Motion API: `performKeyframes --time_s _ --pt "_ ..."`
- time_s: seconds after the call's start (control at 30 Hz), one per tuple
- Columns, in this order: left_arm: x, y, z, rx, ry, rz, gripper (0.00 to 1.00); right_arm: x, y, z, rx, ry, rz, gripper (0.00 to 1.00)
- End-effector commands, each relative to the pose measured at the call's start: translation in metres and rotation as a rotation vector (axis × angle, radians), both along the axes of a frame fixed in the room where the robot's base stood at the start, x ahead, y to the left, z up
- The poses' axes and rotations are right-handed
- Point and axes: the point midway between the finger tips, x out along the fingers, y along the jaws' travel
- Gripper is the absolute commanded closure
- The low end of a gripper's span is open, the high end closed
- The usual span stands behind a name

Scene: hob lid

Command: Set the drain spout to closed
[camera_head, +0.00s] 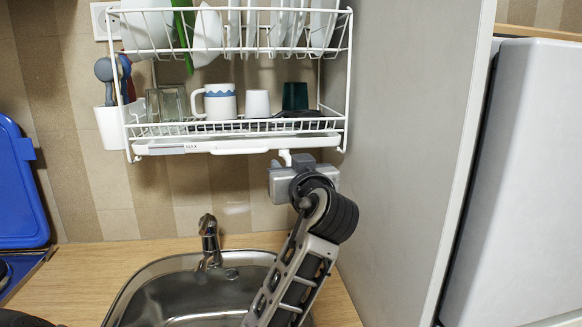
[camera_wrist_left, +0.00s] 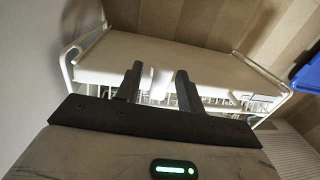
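The white dish rack (camera_head: 236,145) hangs on the tiled wall, with a pale tray under its lower shelf. The small white drain spout (camera_head: 285,157) hangs from the tray's underside, right of the middle. My left gripper (camera_head: 292,167) is raised just below it; its body hides the fingertips in the head view. In the left wrist view, the gripper (camera_wrist_left: 158,85) is open, with its two dark fingers apart. The white spout (camera_wrist_left: 159,80) shows between them, with gaps visible at its sides. I cannot tell how deep it sits between them. My right gripper is not in view.
The rack holds plates, glasses and a white-blue mug (camera_head: 220,102). A steel sink (camera_head: 150,297) with a faucet (camera_head: 209,243) lies below. A grey side panel (camera_head: 410,150) stands close right of my arm. A raised blue lid (camera_head: 20,190) is at the left.

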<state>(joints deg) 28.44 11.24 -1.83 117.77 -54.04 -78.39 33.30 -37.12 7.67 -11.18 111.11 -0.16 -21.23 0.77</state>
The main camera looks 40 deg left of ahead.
Motion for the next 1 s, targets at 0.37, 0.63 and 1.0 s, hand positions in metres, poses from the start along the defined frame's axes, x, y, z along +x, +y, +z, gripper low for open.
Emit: performKeyframes --time_s 0.37,0.63,1.0 --pt "0.0 0.0 0.0 0.0 0.0 0.0 1.0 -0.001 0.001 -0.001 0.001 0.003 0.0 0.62" --pt "0.007 -0.004 -0.004 -0.006 -0.003 0.115 1.0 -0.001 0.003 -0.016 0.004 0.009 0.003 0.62" --pt "0.014 -0.007 0.0 -0.001 0.001 0.27 1.0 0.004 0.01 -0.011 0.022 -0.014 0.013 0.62"
